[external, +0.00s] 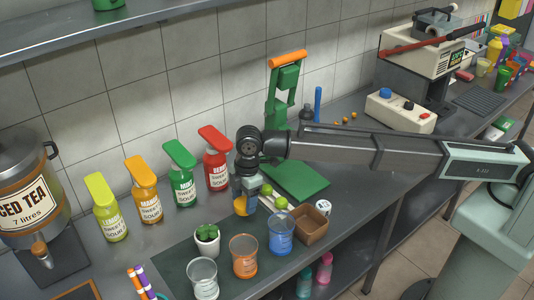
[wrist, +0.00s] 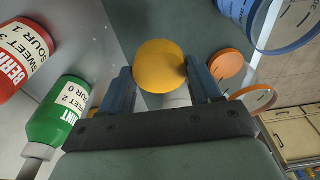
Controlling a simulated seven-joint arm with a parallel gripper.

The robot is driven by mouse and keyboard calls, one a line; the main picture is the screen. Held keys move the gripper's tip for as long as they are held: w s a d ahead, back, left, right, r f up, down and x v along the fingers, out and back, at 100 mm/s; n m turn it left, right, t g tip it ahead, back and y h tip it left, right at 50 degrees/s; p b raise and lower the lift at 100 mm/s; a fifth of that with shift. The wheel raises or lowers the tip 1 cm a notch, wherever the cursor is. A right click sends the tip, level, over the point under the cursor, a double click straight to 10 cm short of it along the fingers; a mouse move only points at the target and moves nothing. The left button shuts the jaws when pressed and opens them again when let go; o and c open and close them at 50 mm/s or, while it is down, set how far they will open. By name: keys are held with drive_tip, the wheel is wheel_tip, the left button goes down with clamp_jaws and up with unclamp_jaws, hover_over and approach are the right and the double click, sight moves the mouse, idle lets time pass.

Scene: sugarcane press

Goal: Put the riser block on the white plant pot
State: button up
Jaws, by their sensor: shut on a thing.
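My gripper (external: 243,203) is shut on a yellow-orange round piece (external: 240,206), held in the air above the counter. In the wrist view the piece (wrist: 160,62) sits between the two blue-grey fingers of my gripper (wrist: 162,82). Its underside shape is hard to make out, and I cannot tell for sure whether it is the riser block. The white plant pot (external: 207,249) with a green succulent stands on the dark mat, in front and to the left of my gripper in the external view. I cannot make out the pot in the wrist view.
A clear cup (external: 203,279), an orange cup (external: 244,257) and a blue cup (external: 282,234) stand near the pot. A brown box (external: 311,224) is right of them. Several sauce bottles, including a red one (external: 217,165), line the back. A green press (external: 284,98) stands behind.

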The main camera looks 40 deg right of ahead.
wheel_tip(320, 180, up, 10)
drive_tip(key=m, duration=0.2)
hover_over(206, 234)
drive_tip(key=f, duration=0.9)
drive_tip(key=shift+s+d+f, duration=0.1)
drive_tip(key=shift+d+f, duration=0.1)
drive_tip(key=shift+f, duration=0.1)
drive_tip(key=shift+f, duration=0.15)
drive_tip(key=o, duration=1.1)
drive_tip(key=shift+c, duration=0.2)
wheel_tip(206, 234, up, 12)
drive_tip(key=d, duration=0.1)
drive_tip(key=shift+d, duration=0.25)
drive_tip(key=shift+s, duration=0.1)
